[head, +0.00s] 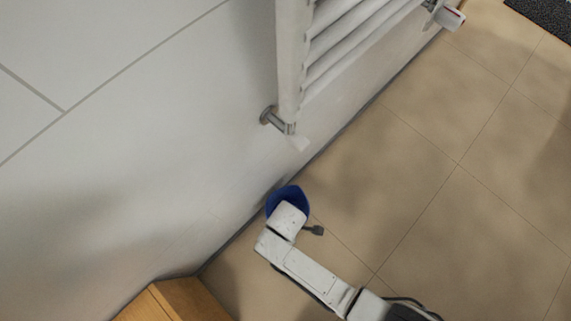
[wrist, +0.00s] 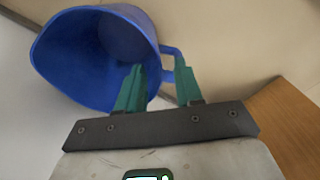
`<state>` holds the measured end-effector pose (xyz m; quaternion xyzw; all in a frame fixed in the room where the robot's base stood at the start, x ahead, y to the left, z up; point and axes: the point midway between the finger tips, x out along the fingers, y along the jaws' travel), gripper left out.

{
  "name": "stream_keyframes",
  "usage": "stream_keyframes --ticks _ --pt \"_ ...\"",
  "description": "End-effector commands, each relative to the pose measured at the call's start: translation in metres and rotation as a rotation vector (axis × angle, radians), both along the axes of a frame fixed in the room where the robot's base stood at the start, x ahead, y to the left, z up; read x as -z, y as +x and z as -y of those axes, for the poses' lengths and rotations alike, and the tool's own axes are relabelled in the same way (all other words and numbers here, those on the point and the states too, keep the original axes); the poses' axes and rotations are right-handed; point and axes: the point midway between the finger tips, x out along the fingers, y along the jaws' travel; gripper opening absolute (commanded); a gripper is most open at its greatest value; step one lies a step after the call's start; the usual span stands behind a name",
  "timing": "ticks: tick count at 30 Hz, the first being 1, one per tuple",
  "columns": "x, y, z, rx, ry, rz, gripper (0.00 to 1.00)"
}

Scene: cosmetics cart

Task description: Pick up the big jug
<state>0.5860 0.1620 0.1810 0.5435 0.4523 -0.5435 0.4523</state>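The big blue jug (head: 289,194) is on the tiled floor close to the wall, partly hidden by my arm in the head view. In the wrist view the jug (wrist: 92,52) shows its wide open mouth at the upper left, with its handle (wrist: 172,52) on the right. My gripper (wrist: 160,65) is open, its two teal fingers apart. The left finger overlaps the jug's right side and the right finger is just right of the handle, so the handle lies between them in the picture. I cannot tell whether either finger touches it.
A white towel radiator (head: 290,60) with a metal valve (head: 275,119) is on the wall above the jug. A wooden piece of furniture (head: 175,302) stands at the lower left, also at the right in the wrist view (wrist: 290,128). The floor (head: 430,190) to the right is clear.

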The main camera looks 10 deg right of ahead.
Motion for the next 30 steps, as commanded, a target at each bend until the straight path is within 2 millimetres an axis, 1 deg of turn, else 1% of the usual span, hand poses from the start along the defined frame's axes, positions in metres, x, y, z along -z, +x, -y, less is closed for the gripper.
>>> stream_keyframes --ticks 12,20,21,23,30 --pt "0.048 0.003 -0.002 0.001 0.0 -0.001 0.36" --pt "0.049 0.003 -0.002 0.002 0.0 0.0 0.36" --pt "0.049 0.003 -0.002 0.002 0.0 0.0 0.35" --pt "0.049 0.003 -0.002 0.001 0.0 0.0 0.29" --pt "0.049 0.002 -0.002 0.001 0.0 0.0 0.06"
